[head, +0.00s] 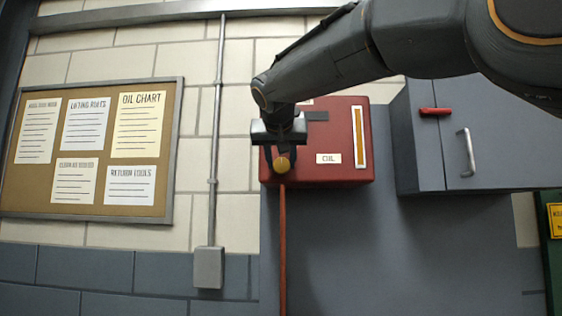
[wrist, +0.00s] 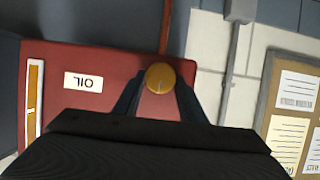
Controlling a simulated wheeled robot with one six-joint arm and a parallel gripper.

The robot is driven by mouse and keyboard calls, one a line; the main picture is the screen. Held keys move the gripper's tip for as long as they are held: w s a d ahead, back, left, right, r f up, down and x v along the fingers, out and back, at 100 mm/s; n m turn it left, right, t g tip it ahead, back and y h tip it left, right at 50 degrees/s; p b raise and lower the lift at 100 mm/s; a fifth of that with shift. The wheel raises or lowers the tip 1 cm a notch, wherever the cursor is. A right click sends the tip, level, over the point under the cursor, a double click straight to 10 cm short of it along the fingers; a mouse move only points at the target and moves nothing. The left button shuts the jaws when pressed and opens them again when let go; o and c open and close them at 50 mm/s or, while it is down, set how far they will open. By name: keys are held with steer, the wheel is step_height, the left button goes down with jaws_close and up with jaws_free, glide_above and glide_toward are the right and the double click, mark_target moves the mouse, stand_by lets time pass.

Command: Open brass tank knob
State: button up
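The brass knob (head: 282,164) is at the lower left of the red oil tank (head: 345,174), just above a thin red-brown pipe (head: 283,240). In the wrist view the round knob (wrist: 160,77) sits between the tips of my gripper (wrist: 160,92). In the head view my gripper (head: 282,158) hangs in front of the tank with a finger on each side of the knob. The fingers look close to the knob's sides, but I cannot tell whether they touch it. The knob's back and stem are hidden.
A grey cabinet (head: 425,150) with a red handle (head: 435,111) and a metal pull (head: 466,152) hangs right of the tank. A conduit (head: 215,150) with a grey box (head: 208,267) runs down the wall at left, beside a notice board (head: 60,160).

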steer(key=shift+a, duration=0.1)
steer(key=n+h, duration=0.1)
steer(key=n+h+b, duration=0.1)
steer(key=n, duration=0.1)
steer(key=shift+a+f, duration=0.15)
steer(key=shift+a, duration=0.1)
steer(key=n+h, duration=0.1)
steer(key=n+h+b, duration=0.1)
steer(key=n, duration=0.1)
steer(key=shift+a+f+b, duration=0.15)
steer(key=shift+a+b, duration=0.05)
steer(key=shift+b, duration=0.1)
steer(key=n+h+b, duration=0.1)
steer(key=n+t+h+b, duration=0.1)
steer(key=n, duration=0.1)
steer(key=shift+a+f+n, duration=0.1)
steer(key=shift+f+n, duration=0.1)
steer(key=shift+n, duration=0.1)
steer(key=shift+f+n+t+h+b, duration=0.15)
steer(key=shift+n+t+h+b, duration=0.25)
steer(key=shift+n+t+b, duration=0.75)
steer(key=shift+n+g, duration=0.35)
steer(key=shift+n, duration=0.3)
steer(key=o, duration=1.1)
steer(key=shift+c, duration=0.2)
